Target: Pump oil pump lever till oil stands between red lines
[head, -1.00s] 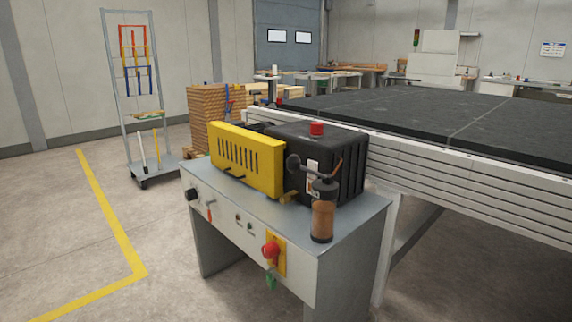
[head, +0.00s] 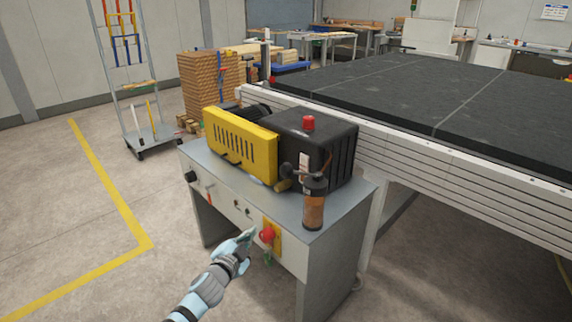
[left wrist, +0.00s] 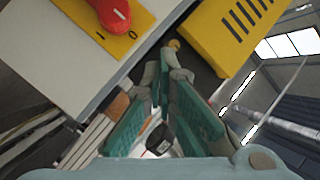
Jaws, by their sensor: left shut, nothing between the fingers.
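The oil pump's amber-brown reservoir (head: 313,209) stands upright at the right front corner of the machine cabinet's top, under a dark cap. A dark round-ended lever (head: 288,170) sticks out to the left near its top. The oil level and the red lines are too small to make out. My left gripper (head: 247,236) is shut and empty in front of the cabinet, left of the red switch, lower than the pump and apart from it. In the left wrist view its fingers (left wrist: 165,72) with green pads show close together. My right gripper is not in view.
The grey cabinet (head: 345,225) carries a yellow guard (head: 238,147), a black motor housing with a red cap (head: 309,123) and, on its front, a red rotary switch (head: 267,235) near my left gripper. A black-topped table (head: 440,95) stands behind.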

